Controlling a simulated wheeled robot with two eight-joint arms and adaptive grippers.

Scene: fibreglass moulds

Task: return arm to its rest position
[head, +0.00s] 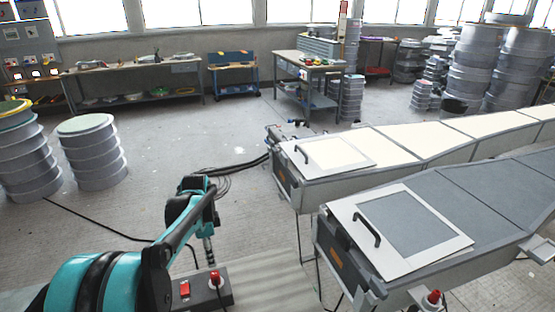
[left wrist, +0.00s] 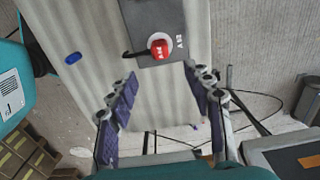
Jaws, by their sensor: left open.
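My left arm (head: 120,285), teal and black, comes in from the lower left of the head view and bends down at the wrist. Its gripper (head: 209,252) points down near a dark grey control box (head: 203,300) with a red switch and a red knob. In the left wrist view the gripper (left wrist: 160,86) has its two purple-padded fingers spread wide, with nothing between them. The box (left wrist: 145,20) and its red knob (left wrist: 159,48) lie beyond the fingertips, on a pale ribbed surface (left wrist: 85,30). My right gripper is not in view.
Two long mould benches with framed, handled lids, one cream (head: 325,155) and one grey (head: 410,225), stand at the right. Stacked round drums (head: 92,155) stand at the left. Black cables (head: 235,170) lie on the floor. The middle floor is mostly clear.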

